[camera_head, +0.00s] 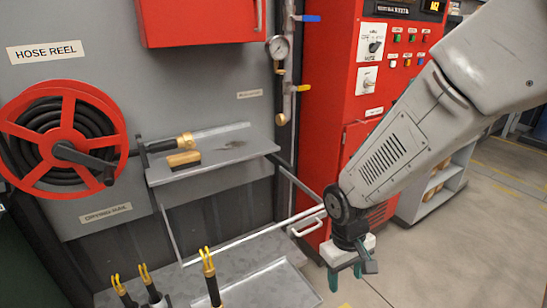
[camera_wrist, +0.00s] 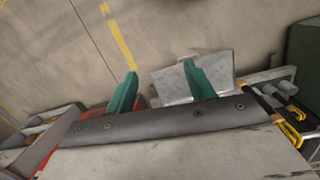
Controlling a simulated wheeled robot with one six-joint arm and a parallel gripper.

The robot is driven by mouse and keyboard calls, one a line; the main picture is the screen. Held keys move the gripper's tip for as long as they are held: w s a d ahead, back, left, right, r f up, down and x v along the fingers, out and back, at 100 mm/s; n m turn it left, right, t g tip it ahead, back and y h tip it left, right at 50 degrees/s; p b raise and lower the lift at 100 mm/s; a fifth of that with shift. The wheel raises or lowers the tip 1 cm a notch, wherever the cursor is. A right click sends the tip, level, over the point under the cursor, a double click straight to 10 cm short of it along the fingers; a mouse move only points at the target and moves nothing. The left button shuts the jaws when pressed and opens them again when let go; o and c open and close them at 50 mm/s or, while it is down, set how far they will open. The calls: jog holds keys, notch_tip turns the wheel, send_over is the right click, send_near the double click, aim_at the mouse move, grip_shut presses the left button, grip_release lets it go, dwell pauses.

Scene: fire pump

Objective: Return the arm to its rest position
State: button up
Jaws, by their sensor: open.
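My gripper (camera_head: 349,272) hangs at the end of my grey arm on the right side of the head view, in front of the red cabinet's lower part. Its teal fingers point down and touch nothing that I can see. In the wrist view my gripper (camera_wrist: 162,86) shows two teal fingers spread well apart with nothing held between them. Beyond the fingers lie a grey metal tray (camera_wrist: 165,92) and the concrete floor.
A red hose reel (camera_head: 65,125) is on the grey panel at left. A shelf (camera_head: 225,160) holds a brass nozzle (camera_head: 185,140). Yellow-tipped tools (camera_head: 209,265) stand by the lower tray (camera_head: 275,285). The red control cabinet (camera_head: 345,70) stands behind my arm. Open floor (camera_head: 500,220) lies at right.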

jog(key=s+d+r+m, duration=0.1)
jog(key=s+d+r, duration=0.2)
jog(key=s+r, duration=0.2)
jog(key=s+d+r+m+t, duration=0.1)
jog(key=s+d+r, duration=0.3)
jog(key=r, duration=0.5)
jog(key=s+d+r+m+t+y, duration=0.1)
jog(key=s+d+r+m, duration=0.2)
jog(key=s+r, duration=0.3)
jog(key=shift+s+d+r, duration=0.15)
jog(key=shift+s+r, duration=0.1)
jog(key=shift+r, duration=0.55)
